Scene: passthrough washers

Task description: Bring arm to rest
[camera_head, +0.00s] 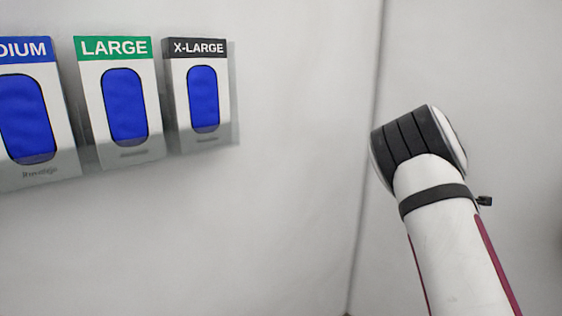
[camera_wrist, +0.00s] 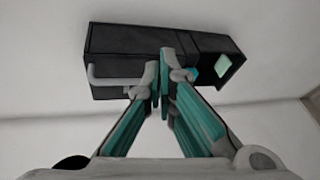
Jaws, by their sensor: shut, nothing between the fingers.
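My gripper (camera_wrist: 160,88) shows in the wrist view with its two teal-and-grey fingers brought together at the tips. It is shut and nothing is between the fingertips. Behind the fingertips in that view is a dark box-shaped object (camera_wrist: 125,42) with a grey bar handle on its left and an open right end. I cannot tell how far the fingers are from it. In the head view my white arm (camera_head: 450,240) with a dark banded joint rises at the right; the gripper itself is not visible there.
Glove boxes hang on the pale wall at the left of the head view: a black-topped X-LARGE box (camera_head: 203,140), a green-topped LARGE box (camera_head: 125,152) and a blue-topped box (camera_head: 60,120) cut by the frame edge. The wall between boxes and arm is bare.

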